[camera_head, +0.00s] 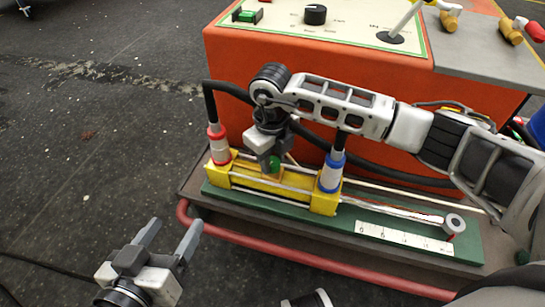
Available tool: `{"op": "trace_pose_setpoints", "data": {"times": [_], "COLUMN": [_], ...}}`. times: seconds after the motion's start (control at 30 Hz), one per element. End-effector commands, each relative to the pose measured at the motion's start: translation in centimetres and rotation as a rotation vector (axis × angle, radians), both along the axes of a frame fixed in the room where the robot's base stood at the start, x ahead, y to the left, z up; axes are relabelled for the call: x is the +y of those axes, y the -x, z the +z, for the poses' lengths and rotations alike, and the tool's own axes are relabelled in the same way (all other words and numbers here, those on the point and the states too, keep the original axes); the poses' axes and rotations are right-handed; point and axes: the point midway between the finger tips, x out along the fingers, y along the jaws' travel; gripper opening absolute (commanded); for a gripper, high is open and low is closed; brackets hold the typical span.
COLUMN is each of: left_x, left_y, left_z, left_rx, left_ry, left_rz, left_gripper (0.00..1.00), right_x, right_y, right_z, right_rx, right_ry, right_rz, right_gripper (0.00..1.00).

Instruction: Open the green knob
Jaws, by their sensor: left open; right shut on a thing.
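The green knob (274,163) shows on top of the yellow cylinder block (253,180), between the red-collared and blue-collared hoses. My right gripper (270,158) points down over it and is shut on it; its fingers and wrist hide much of the knob. My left gripper (168,237) is open and empty at the lower left, above the dark floor, well apart from the block.
The block sits on a green base plate (310,212) with a white scale (403,239) and a rod. A red rail (300,263) runs along the front. An orange console (240,62) with a black dial (315,14) stands behind. Floor at left is clear.

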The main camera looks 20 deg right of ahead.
Motion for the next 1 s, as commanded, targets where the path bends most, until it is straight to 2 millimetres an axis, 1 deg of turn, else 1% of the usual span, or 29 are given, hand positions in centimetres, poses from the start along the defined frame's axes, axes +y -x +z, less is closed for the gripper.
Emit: {"op": "trace_pose_setpoints", "data": {"times": [0.1,0.3,0.83,0.87,0.9,0.93,1.0], "left_x": [-0.04,-0.07,-0.09,-0.08,-0.08,-0.08,-0.08], "left_y": [0.01,0.00,-0.04,-0.05,-0.05,-0.05,-0.05], "left_z": [-0.06,0.07,0.29,0.30,0.30,0.30,0.31], "left_rx": [0.001,-0.001,-0.006,-0.006,-0.006,-0.006,-0.007], "left_ry": [0.007,0.014,0.018,0.018,0.018,0.018,0.019], "left_rz": [0.000,0.000,0.001,0.001,0.001,0.001,0.002], "left_gripper": [0.65,0.65,0.65,0.65,0.65,0.65,0.65], "right_x": [-0.02,-0.02,0.01,0.02,0.02,0.03,0.02], "right_y": [-0.09,-0.08,-0.08,-0.09,-0.09,-0.09,-0.08], "right_z": [0.08,0.09,0.12,0.12,0.12,0.12,0.10], "right_rx": [-0.003,-0.003,-0.003,-0.003,-0.004,-0.003,-0.003], "right_ry": [-0.001,0.000,-0.001,-0.001,-0.001,-0.001,-0.001], "right_rz": [0.063,0.131,0.158,0.158,0.158,0.158,0.158], "right_gripper": [0.08,0.08,0.08,0.33,0.44,0.52,0.52]}}
